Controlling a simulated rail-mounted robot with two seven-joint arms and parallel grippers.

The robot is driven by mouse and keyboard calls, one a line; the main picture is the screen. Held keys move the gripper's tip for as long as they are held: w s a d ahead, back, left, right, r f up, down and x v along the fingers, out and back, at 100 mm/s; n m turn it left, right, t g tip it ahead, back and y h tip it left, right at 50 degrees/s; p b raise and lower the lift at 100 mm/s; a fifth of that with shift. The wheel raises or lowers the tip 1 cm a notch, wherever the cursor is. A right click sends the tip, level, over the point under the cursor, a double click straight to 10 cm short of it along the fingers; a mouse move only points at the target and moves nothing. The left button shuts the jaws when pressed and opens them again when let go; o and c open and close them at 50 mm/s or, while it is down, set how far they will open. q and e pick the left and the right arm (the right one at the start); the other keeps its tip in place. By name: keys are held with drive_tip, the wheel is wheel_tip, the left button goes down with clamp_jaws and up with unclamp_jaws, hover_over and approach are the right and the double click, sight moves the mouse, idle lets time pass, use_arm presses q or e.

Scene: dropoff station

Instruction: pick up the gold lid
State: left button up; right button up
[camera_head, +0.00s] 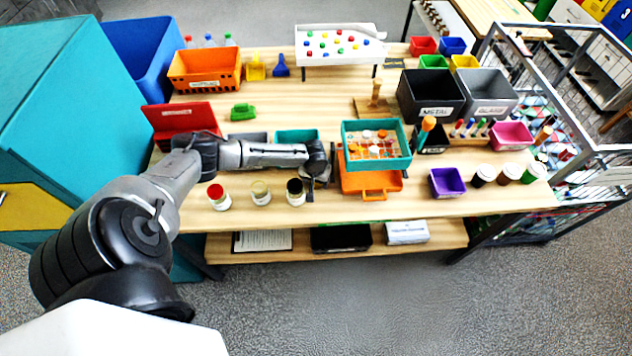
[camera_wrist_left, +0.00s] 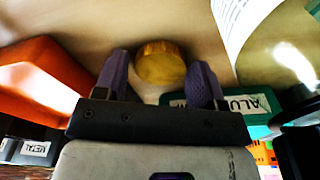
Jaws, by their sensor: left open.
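The gold lid (camera_wrist_left: 160,62) is a round gold disc on the wooden table in the left wrist view. It lies between and slightly beyond the fingertips of my left gripper (camera_wrist_left: 157,76). The purple-grey fingers are apart, one on each side of the lid, and I cannot tell whether either touches it. In the head view my left gripper (camera_head: 316,172) is low over the table, behind the front row of jars and left of the teal tray. I cannot make out the lid there. My right gripper is not in view.
Three jars (camera_head: 260,193) stand near the table's front edge. A teal tray (camera_head: 408,160) sits above an orange box (camera_head: 370,183) right of the gripper. A white curved labelled object (camera_wrist_left: 240,28) is beside the lid.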

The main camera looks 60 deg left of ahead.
use_arm(q)
drive_tip(key=shift+c, duration=0.2)
drive_tip(key=c, duration=0.7)
drive_tip(key=shift+r, duration=0.15)
